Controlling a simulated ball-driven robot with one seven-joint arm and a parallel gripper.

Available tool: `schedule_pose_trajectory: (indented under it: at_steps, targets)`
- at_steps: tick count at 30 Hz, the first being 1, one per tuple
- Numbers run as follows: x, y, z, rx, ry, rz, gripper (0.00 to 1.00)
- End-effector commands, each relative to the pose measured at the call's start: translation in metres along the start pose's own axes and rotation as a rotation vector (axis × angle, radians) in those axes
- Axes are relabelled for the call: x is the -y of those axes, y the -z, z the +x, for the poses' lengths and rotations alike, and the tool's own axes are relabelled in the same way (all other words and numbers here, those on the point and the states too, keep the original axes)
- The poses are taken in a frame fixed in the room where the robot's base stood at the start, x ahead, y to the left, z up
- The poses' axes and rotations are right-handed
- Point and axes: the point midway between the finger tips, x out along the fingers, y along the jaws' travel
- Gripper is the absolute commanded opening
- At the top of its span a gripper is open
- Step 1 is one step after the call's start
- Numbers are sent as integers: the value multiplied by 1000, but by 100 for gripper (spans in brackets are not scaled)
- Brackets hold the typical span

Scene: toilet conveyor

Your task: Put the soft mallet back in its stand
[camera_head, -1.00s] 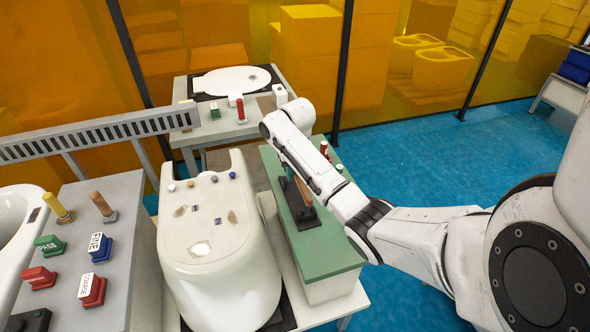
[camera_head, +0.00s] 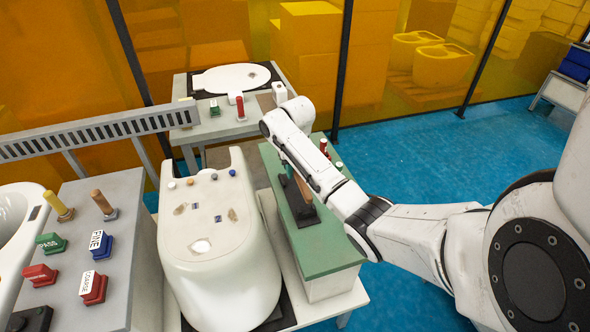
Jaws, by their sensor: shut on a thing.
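My arm reaches over the green-topped bench (camera_head: 332,253), with its wrist bent down behind my forearm. My gripper (camera_head: 294,188) is mostly hidden there, low above the bench top. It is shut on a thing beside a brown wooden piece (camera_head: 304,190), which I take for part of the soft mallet. The mallet's head cannot be made out. A black block-like base (camera_head: 307,217), perhaps the stand, sits on the bench directly below. I cannot tell whether the brown piece is seated in it or held just above.
A white toilet bowl (camera_head: 205,262) stands close to the left of the bench. Red-topped items (camera_head: 324,148) stand at the bench's far end. A grey table (camera_head: 132,225) at left holds stamps and handled tools. A toilet lid (camera_head: 231,78) lies on the back table. Blue floor at right is clear.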

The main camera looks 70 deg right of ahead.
Motion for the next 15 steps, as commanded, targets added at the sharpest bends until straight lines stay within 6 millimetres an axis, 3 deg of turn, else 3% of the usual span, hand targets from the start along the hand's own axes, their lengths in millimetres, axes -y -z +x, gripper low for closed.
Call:
schedule_pose_trajectory:
  at_steps: [15]
  targets:
    - [0, 1, 18, 1, 1, 0, 0]
